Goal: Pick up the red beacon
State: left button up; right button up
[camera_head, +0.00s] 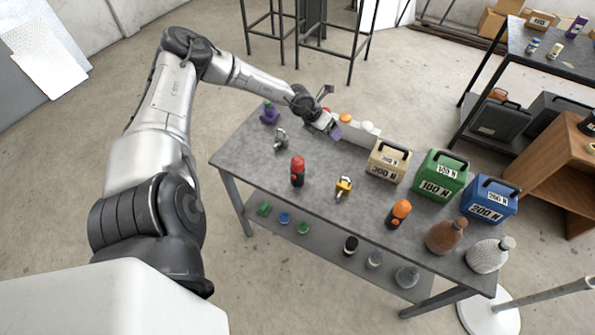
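The red beacon (297,170), with a red top and black base, stands upright on the grey table in the head view, toward its left front. My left gripper (331,118) is over the far side of the table, behind and to the right of the red beacon and apart from it. A purple piece shows at its end; I cannot tell whether it is part of the gripper or an object. Its fingers are too small to read clearly. My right gripper is not in view.
The table (240,155) also holds an orange-topped beacon (398,213), a yellow item (343,187), a silver part (281,138), a purple item (269,114), tan, green (440,175) and blue weight boxes, and two flasks. The tabletop around the red beacon is clear.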

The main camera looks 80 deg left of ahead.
aim_at(298, 158)
pick_arm(q)
jog(key=s+a+f+g, duration=0.1)
jog(key=s+f+g, duration=0.2)
jog(key=s+g, duration=0.55)
jog(key=shift+n+t+y, duration=0.3)
jog(key=shift+n+t, duration=0.1)
jog(key=shift+t, duration=0.25)
jog(key=f, duration=0.5)
jog(key=s+f+p, duration=0.1)
jog(key=f, duration=0.2)
jog(key=shift+a+f, duration=0.15)
jog(key=shift+f, duration=0.1)
notch_tip(298, 158, down, 4)
jog(key=shift+s+f+p, duration=0.1)
jog(key=shift+s+p, duration=0.05)
jog(key=shift+p, duration=0.35)
jog(key=shift+f, duration=0.55)
jog(key=c, duration=1.3)
